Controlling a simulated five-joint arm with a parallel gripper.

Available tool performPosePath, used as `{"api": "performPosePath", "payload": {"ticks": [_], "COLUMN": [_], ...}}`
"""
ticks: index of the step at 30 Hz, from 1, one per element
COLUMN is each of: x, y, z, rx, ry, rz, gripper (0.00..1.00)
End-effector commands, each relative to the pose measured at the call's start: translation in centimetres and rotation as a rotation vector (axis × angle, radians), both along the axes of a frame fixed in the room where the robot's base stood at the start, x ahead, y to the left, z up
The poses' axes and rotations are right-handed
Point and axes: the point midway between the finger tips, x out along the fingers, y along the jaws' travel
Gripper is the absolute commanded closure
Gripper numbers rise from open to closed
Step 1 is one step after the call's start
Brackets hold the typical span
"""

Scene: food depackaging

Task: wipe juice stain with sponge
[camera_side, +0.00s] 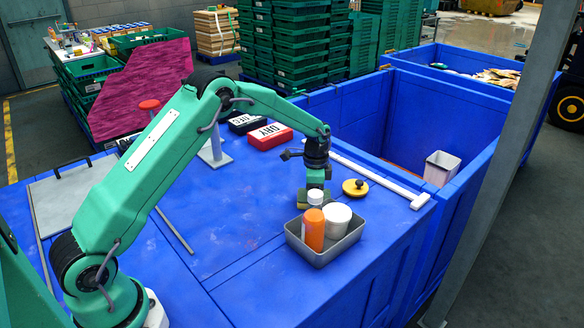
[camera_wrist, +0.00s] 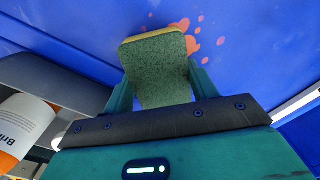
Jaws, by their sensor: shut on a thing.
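My gripper (camera_side: 316,172) is shut on a sponge, its two teal fingers (camera_wrist: 160,82) on either side of it. In the wrist view the sponge (camera_wrist: 158,62) has a speckled green face and a yellowish far edge. The juice stain (camera_wrist: 193,43) is several orange-red spots on the blue surface, beside and just beyond the sponge's far right corner. The sponge may cover part of it. In the side view the sponge is low over the blue table, partly hidden behind containers. I cannot tell whether it touches the surface.
A grey metal tray (camera_side: 328,255) with an orange bottle (camera_side: 313,230) and white containers stands close in front of my gripper. A yellow round-knobbed object (camera_side: 355,187) and a white bar (camera_side: 382,178) lie right of it. A red DRY block (camera_side: 270,136) lies behind.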

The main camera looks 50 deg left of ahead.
Motion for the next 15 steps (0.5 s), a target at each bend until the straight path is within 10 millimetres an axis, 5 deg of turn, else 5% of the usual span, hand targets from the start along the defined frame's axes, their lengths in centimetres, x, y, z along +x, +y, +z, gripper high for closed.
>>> {"api": "performPosePath", "payload": {"ticks": [15], "x": [0.0], "y": [4.6], "z": [-0.1], "rx": [-0.001], "ry": [0.001], "rz": [0.002], "gripper": [0.60]}}
